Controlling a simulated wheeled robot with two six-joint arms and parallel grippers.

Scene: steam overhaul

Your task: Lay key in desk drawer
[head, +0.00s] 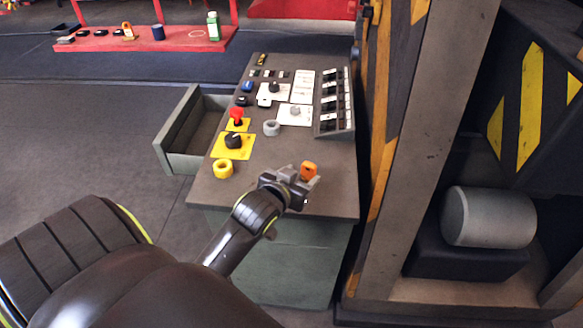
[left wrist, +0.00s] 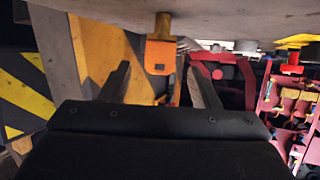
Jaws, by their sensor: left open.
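The orange key (head: 309,170) is on the desk top near its front right part. My left gripper (head: 297,181) is open right at the key, low over the desk. In the left wrist view the key (left wrist: 160,56) shows as an orange piece with a brownish stub against the desk surface (left wrist: 100,8), between and beyond the two spread fingers; I cannot tell whether they touch it. The desk drawer (head: 178,122) is pulled out on the desk's left side, and its visible inside looks empty. My right gripper is not in view.
The desk (head: 275,205) carries a yellow ring (head: 223,169), a grey ring (head: 271,128), a black knob on a yellow plate (head: 233,142), a red knob (head: 237,115) and a switch panel (head: 335,102). A striped post (head: 420,130) stands close on the right. Floor left of the drawer is clear.

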